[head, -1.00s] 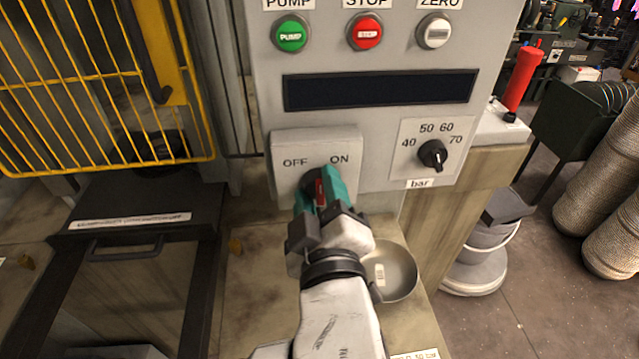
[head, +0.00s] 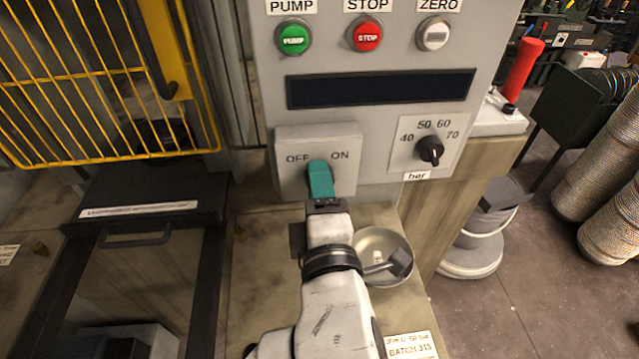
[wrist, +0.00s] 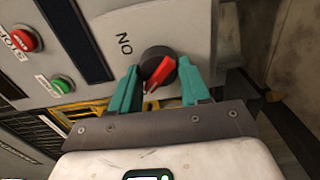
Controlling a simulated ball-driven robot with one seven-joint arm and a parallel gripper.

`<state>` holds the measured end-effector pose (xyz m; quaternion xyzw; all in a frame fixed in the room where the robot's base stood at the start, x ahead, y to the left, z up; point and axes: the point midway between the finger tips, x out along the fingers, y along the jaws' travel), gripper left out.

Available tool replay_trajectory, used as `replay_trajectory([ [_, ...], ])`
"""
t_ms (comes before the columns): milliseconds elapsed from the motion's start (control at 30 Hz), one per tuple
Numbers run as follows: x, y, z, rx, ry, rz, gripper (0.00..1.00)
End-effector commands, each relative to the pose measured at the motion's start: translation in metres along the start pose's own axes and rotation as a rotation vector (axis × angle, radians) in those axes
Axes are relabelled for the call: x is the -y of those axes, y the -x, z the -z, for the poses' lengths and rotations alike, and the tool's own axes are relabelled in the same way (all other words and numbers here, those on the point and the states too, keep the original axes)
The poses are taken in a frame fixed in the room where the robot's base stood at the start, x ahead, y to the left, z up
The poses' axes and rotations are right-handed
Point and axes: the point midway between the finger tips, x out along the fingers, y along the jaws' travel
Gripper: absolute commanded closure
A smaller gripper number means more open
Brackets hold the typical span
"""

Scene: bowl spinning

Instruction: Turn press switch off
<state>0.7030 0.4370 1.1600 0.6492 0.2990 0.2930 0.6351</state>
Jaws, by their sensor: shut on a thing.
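The switch is a black round knob with a red bar (wrist: 163,72) on a grey plate (head: 345,178) marked OFF and ON. My gripper (wrist: 160,77) is shut on the knob, with one teal finger on each side of it in the wrist view. The ON label (wrist: 125,43) lies to the left of the knob there. In the head view my gripper (head: 320,166) covers the knob, just below and between the two labels. The bar slants from upper right to lower left in the wrist view; which label it points at is unclear.
Green PUMP (head: 293,39), red STOP (head: 367,34) and white ZERO (head: 433,34) buttons sit above a dark display (head: 381,89). A pressure dial (head: 430,151) is on the right. A metal bowl (head: 380,238) stands below, and a yellow cage (head: 95,80) is at the left.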

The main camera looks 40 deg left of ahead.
Motion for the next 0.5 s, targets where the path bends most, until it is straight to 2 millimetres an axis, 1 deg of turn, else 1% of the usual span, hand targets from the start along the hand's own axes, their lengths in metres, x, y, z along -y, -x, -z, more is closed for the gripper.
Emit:
replay_trajectory([
  [233,0.0019,-0.0001,0.0006,-0.001,0.036,0.004,0.84],
  [500,0.0022,-0.0001,0.0007,-0.001,0.038,0.004,0.85],
])
